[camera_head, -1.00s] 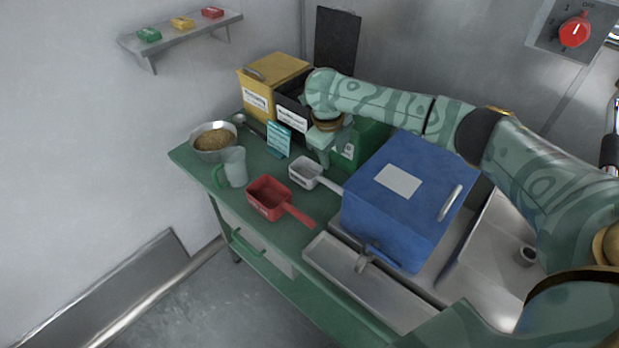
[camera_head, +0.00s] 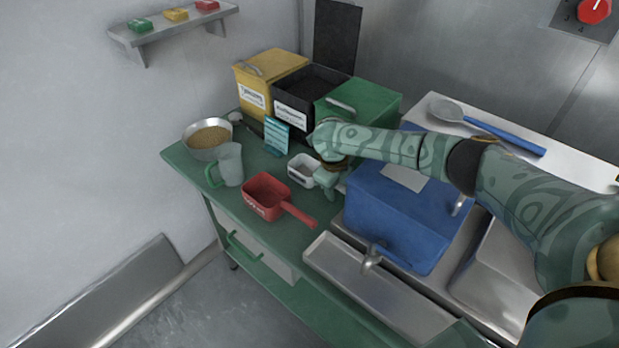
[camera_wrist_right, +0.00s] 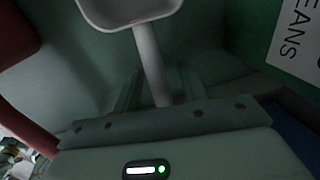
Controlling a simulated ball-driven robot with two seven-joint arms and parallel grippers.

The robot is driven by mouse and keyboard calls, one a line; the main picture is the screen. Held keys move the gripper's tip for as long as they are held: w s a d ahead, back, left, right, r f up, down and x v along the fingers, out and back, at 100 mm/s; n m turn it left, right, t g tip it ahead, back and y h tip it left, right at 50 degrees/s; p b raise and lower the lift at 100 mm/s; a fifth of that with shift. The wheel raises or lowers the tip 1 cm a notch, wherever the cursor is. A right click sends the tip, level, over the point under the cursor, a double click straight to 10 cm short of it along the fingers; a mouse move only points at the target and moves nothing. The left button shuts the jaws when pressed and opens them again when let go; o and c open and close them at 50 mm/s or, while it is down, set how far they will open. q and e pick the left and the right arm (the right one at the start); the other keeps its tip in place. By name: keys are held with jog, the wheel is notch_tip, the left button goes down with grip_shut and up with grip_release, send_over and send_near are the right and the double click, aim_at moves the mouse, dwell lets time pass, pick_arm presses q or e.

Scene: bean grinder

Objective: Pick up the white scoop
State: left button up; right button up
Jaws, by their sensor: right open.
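The white scoop (camera_head: 301,170) lies on the green table in the head view, its handle running right under my right gripper (camera_head: 328,183). In the right wrist view, the white scoop (camera_wrist_right: 130,8) shows its bowl at the top, and its handle reaches down between the two fingers of my right gripper (camera_wrist_right: 148,92). The fingers are open, one on each side of the handle. I cannot tell whether they touch it. My left gripper is not in view.
A red scoop (camera_head: 262,197) lies left of the white one. A blue box (camera_head: 395,217) stands close to the right, and a green bin (camera_head: 365,100) behind. A small teal sign (camera_head: 276,137), a jug (camera_head: 230,165) and a bowl of beans (camera_head: 208,136) stand further left.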

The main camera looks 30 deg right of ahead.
jog(key=shift+r, duration=0.1)
jog(key=shift+c, duration=0.5)
grip_shut()
